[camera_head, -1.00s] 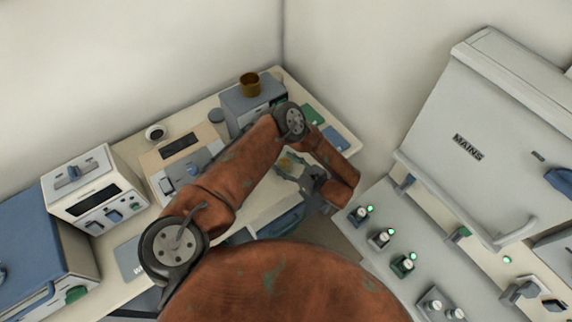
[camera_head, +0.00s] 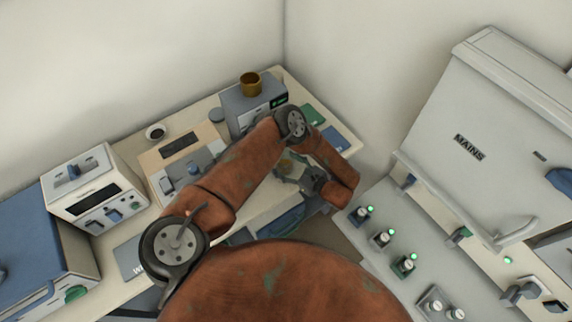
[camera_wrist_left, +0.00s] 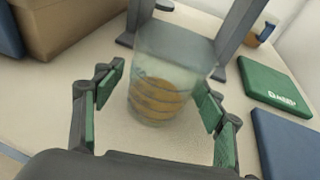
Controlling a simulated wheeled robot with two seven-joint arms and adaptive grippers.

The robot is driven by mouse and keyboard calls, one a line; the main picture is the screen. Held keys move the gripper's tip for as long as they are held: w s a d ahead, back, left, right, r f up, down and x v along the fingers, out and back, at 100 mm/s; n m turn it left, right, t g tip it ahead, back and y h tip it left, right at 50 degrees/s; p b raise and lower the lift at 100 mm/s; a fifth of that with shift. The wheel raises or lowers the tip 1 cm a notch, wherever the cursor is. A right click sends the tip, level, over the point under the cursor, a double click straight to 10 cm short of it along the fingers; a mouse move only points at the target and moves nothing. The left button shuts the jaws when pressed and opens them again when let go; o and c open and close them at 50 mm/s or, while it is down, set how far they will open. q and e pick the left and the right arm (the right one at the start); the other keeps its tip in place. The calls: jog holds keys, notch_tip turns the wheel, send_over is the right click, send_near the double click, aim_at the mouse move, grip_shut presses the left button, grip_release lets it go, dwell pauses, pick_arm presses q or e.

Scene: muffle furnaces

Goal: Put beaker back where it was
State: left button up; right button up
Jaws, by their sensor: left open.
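The beaker (camera_wrist_left: 160,90) is clear glass with a brown, banded content in its lower part. It stands upright on the pale bench top in the left wrist view. My left gripper (camera_wrist_left: 157,98) is open, with its green-padded fingers on either side of the beaker and visible space between pads and glass. In the head view, the left gripper (camera_head: 290,172) is beyond my rust-coloured arm, low over the bench's front part, and the beaker there is mostly hidden. My right gripper does not show.
A grey device (camera_head: 240,108) with a brown pot (camera_head: 250,84) on top stands behind. A green pad (camera_wrist_left: 272,88) and a blue pad (camera_wrist_left: 288,140) lie to the right. A boxy instrument (camera_head: 95,188) stands left; a MAINS cabinet (camera_head: 480,130) stands right.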

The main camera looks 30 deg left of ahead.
pick_arm(q)
jog(key=shift+r, duration=0.25)
jog(key=v, duration=1.2)
jog(key=shift+f, duration=0.15)
